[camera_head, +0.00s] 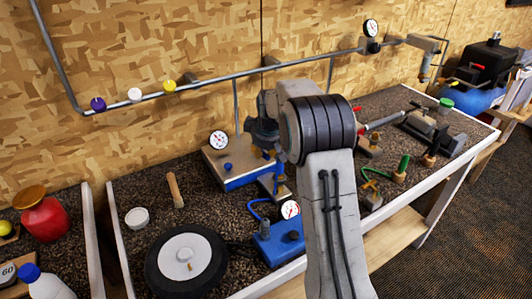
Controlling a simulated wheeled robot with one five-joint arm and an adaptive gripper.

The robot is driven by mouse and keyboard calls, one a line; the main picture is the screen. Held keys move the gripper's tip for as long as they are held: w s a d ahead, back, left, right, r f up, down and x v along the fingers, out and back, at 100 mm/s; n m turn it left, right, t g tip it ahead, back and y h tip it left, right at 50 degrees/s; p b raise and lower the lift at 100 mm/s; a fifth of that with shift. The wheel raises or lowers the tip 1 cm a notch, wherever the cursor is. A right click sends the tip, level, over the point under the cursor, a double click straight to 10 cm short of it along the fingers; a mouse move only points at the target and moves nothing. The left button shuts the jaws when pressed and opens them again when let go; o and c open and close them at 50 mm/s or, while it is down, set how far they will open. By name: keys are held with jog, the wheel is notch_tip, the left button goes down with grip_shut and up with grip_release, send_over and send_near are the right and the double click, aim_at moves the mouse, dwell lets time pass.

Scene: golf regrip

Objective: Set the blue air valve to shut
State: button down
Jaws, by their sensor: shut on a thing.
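My gripper (264,133) is a dark grey shape left of my wrist, pointing down over the middle of the bench. A brass and grey fitting (279,188) shows just below, beside the blue-edged plate.
A blue gauge block (278,243) and a black wheel (187,262) lie nearer. Valves with green handles (403,164) stand to the right. A grey pipe (220,78) crosses the wall behind.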

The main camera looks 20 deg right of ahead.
jog(key=c, duration=1)
grip_release()
jog(key=v, duration=1.2)
